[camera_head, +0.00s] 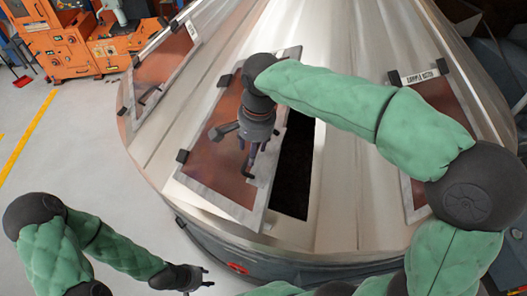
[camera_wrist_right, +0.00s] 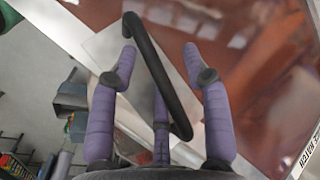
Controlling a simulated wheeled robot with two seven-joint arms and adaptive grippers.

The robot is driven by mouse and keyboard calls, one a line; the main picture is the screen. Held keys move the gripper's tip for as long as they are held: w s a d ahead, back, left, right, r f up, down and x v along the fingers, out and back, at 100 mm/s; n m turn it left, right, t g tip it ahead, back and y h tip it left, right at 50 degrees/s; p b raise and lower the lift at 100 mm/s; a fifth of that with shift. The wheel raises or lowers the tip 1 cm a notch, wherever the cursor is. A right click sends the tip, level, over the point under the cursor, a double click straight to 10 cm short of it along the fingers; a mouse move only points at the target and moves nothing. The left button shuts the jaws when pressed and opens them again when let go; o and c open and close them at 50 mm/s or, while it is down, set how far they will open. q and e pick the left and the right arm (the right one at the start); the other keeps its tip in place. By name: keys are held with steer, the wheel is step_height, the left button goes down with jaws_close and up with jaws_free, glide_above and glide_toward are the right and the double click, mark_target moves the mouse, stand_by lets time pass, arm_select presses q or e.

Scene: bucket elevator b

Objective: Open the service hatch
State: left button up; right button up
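The service hatch is a reddish-brown panel in a pale metal frame (camera_head: 216,185) on the sloping metal cone. It stands displaced to the left, with a dark opening (camera_head: 294,165) showing along its right side. Its black bar handle (camera_wrist_right: 158,70) crosses between the purple fingers of my right gripper (camera_wrist_right: 158,62) in the wrist view. Those fingers are spread apart around the handle; firm contact is not visible. In the head view my right gripper (camera_head: 258,155) is over the panel and partly covers the handle. My left gripper (camera_head: 207,278) is open and empty, low in front of the cone.
Another hatch with a "SAMPLE HATCH" label (camera_head: 420,75) is at the right, partly behind my right arm. A third hatch (camera_head: 163,70) is at the left. An orange machine (camera_head: 85,45) stands at the back left. The grey floor (camera_head: 75,140) at the left is clear.

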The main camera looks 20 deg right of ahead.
steer(key=shift+s+d+f, duration=0.2)
steer(key=shift+d+f, duration=0.35)
steer(key=shift+d, duration=0.05)
steer(key=shift+r, duration=0.1)
steer(key=shift+w+a+r+p, duration=0.1)
steer(key=shift+w+r+p, duration=0.2)
steer(key=shift+r, duration=0.35)
steer(key=shift+w+a+r+p, duration=0.15)
steer(key=shift+r+p, duration=0.25)
steer(key=shift+r, duration=0.2)
steer(key=w+a+r, duration=0.1)
steer(key=w+r, duration=0.2)
steer(key=r, duration=0.6)
steer(key=shift+w, duration=0.15)
steer(key=shift+a, duration=0.15)
steer(key=shift+f, duration=0.2)
